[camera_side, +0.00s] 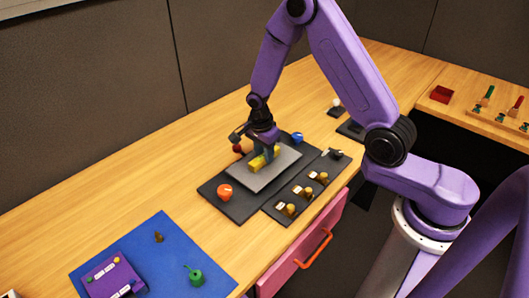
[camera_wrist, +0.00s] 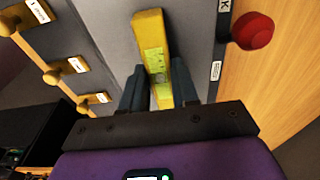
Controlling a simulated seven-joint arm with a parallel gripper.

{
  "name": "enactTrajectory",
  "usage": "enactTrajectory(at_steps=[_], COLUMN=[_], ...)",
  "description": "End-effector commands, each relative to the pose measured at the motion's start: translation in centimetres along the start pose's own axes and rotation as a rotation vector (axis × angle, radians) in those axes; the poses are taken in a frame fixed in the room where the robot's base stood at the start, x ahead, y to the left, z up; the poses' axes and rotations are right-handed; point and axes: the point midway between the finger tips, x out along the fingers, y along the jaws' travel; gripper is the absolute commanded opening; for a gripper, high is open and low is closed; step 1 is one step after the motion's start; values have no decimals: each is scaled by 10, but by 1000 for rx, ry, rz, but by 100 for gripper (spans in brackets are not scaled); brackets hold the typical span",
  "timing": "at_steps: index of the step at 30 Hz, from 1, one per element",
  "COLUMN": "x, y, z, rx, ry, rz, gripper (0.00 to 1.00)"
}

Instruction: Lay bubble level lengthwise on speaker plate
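The bubble level is a yellow bar with pale green windows; it shows in the side view (camera_side: 259,162) and in the wrist view (camera_wrist: 152,42). It lies on or just above the grey speaker plate (camera_side: 285,172), also seen in the wrist view (camera_wrist: 104,30); I cannot tell whether it touches. My gripper (camera_side: 267,153) points down over the plate. In the wrist view its fingers (camera_wrist: 158,88) stand on both sides of the bar, close against it. The bar's near end is hidden by my gripper.
The plate sits on a dark panel with an orange knob (camera_side: 224,192), a red ball (camera_wrist: 252,31) and a blue part (camera_side: 297,138). A strip with several brass toggles (camera_side: 308,190) lies beside it. A blue mat (camera_side: 160,250) lies front left; bare wood (camera_side: 130,170) is left of the panel.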

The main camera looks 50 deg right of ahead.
Motion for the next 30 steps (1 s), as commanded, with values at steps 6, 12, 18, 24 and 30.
enactTrajectory(at_steps=[6,12,18,24,30], x=[0,-2,-20,-56,-98], y=[0,0,-1,-1,-2], z=[0,0,0,0,0], rx=[0,1,1,1,1], ry=[0,0,1,0,-1], rz=[0,-1,-5,-7,-8], gripper=[57,57,57,57,57])
